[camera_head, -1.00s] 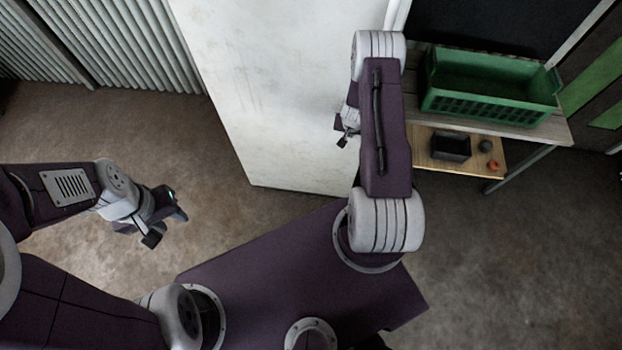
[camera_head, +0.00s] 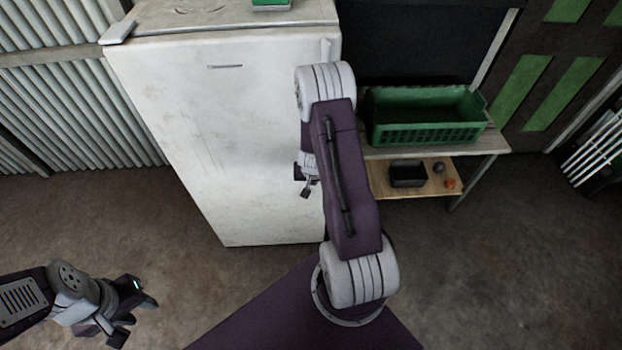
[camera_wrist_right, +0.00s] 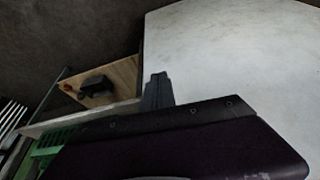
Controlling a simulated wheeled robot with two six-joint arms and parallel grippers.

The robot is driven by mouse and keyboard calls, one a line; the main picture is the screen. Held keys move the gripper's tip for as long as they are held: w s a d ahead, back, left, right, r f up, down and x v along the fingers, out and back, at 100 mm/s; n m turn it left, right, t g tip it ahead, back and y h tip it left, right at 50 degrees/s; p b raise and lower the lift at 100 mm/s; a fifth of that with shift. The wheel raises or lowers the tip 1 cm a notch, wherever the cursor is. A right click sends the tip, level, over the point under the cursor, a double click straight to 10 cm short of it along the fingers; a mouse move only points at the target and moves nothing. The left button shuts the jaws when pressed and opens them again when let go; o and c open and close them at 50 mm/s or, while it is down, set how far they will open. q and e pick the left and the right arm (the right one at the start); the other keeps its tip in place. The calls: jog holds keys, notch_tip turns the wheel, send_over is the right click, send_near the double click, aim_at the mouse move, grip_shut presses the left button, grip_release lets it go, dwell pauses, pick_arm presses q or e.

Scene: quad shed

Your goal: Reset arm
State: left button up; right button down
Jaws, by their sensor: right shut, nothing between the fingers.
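My left gripper (camera_head: 138,318) is at the lower left of the head view, over bare floor, with its two fingers apart and nothing between them. My right arm stands bent in the middle. Its gripper (camera_head: 306,188) is small and partly hidden by the arm, in front of the white fridge (camera_head: 215,130). In the right wrist view the right gripper's dark fingers (camera_wrist_right: 158,80) are together and empty, against the edge of the white fridge surface (camera_wrist_right: 230,60).
A green crate (camera_head: 425,138) stands on a bench right of the fridge. A green item (camera_head: 270,4) sits on the fridge top.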

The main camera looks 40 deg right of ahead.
jog(key=shift+w+f, duration=0.15)
jog(key=shift+f, duration=0.05)
jog(key=w+a+r+n+t+y, duration=0.1)
jog(key=w+a+r+n+t, duration=0.15)
jog(key=a+r, duration=0.4)
jog(key=w+a+r+n+t, duration=0.1)
jog(key=w+a+r+n, duration=0.1)
jog(key=w+a+r, duration=0.45)
jog(key=s+a+r+n+g+y, duration=0.25)
jog(key=s+a+r, duration=0.35)
jog(key=s, duration=0.5)
jog(key=s+f+g, duration=0.3)
jog(key=s, duration=0.7)
jog(key=shift+a+n+h, duration=0.3)
jog(key=shift+h, duration=0.05)
jog(key=shift+s, duration=0.2)
